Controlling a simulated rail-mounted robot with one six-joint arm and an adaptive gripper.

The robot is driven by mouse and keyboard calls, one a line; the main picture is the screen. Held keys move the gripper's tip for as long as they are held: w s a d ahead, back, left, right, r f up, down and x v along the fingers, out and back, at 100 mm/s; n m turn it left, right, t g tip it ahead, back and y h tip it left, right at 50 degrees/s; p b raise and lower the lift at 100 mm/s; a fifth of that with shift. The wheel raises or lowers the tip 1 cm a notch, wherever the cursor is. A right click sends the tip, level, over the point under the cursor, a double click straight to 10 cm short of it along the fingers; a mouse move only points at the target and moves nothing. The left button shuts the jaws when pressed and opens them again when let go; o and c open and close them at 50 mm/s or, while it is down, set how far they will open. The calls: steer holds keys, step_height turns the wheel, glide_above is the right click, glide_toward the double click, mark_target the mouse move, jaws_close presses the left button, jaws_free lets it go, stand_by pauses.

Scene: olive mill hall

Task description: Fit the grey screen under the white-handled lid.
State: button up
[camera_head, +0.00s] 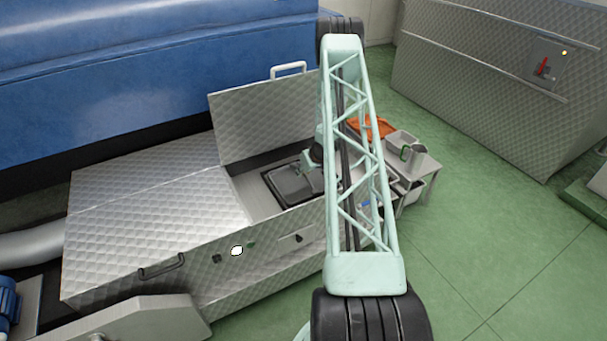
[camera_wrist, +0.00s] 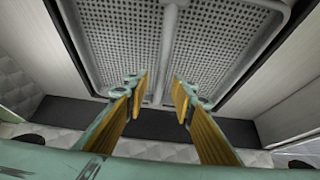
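The lid (camera_head: 263,118) with a white handle (camera_head: 288,69) stands raised on the patterned metal housing. Below it is an open bay, where a dark grey framed panel (camera_head: 281,190) lies, partly hidden by my arm. In the wrist view the grey screen (camera_wrist: 215,45) is perforated, with a rounded frame and a central bar. It lies between pale side walls. My gripper (camera_wrist: 160,90) is at its near edge, fingers apart on either side of the bar's end, with visible gaps. In the head view my arm hides most of the gripper.
A small table (camera_head: 428,163) right of the housing holds an orange tray (camera_head: 378,127), a grey bin and a metal jug (camera_head: 413,157). A large blue machine (camera_head: 130,75) stands behind. A metal cabinet (camera_head: 480,75) is at the back right. Green floor (camera_head: 500,245) at the right is clear.

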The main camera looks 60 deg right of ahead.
steer(key=v, duration=1)
steer(key=shift+a+r, duration=0.1)
steer(key=shift+r, duration=0.05)
stand_by(1.2)
